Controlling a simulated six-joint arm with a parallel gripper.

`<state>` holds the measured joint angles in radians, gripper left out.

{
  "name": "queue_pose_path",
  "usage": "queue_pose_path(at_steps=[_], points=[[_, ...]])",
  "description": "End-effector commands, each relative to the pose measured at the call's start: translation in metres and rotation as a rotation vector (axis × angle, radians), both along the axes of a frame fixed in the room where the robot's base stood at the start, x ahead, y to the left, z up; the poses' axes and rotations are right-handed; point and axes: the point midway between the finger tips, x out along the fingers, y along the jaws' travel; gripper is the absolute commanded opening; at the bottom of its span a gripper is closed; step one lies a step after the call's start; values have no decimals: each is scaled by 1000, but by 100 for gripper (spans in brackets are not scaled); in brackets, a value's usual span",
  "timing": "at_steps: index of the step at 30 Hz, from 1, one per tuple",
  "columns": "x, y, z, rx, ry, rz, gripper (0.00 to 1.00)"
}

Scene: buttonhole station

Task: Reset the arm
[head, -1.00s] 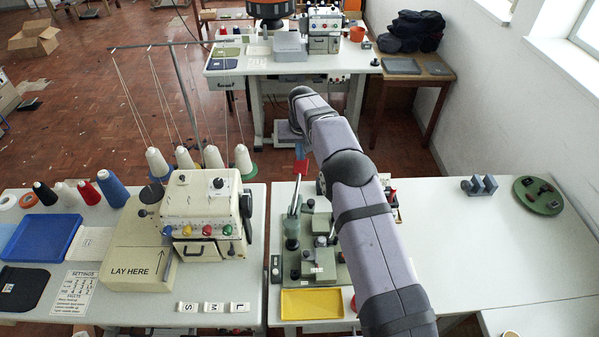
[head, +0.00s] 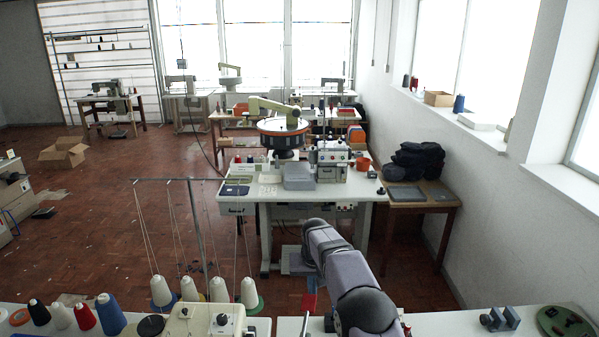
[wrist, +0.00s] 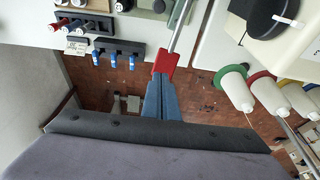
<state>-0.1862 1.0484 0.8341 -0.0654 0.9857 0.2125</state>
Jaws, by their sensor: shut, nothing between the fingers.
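My arm (head: 350,275) rises from the bottom of the head view and bends at the top. My gripper (head: 309,299) hangs left of the arm's upper end, with blue fingers and red tips, small in this view. In the wrist view my gripper (wrist: 165,62) has its red tips together, shut with nothing held. A thin metal rod (wrist: 183,25) shows just beyond the tips; I cannot tell whether they touch.
Thread cones (head: 190,290) and a cream machine (head: 205,322) stand at the lower left. A white machine table (head: 380,215) lies beyond the arm. In the wrist view, blue-tipped tools in a dark rack (wrist: 118,48) are left of the gripper, and cones (wrist: 235,85) are right.

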Motion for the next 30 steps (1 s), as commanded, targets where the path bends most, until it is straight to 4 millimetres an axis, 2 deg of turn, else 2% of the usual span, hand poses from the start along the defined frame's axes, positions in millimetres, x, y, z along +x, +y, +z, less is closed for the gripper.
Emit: queue_pose_path(at_steps=[5, 11, 20, 27, 30], points=[[-34, -21, 4, -4, 36, 0, 0], [-93, -46, 7, -8, 84, 3, 0], [-205, -78, -6, -9, 161, 4, 0], [-307, -96, -30, -5, 219, 3, 0], [-345, -101, -42, -2, 240, 3, 0]])
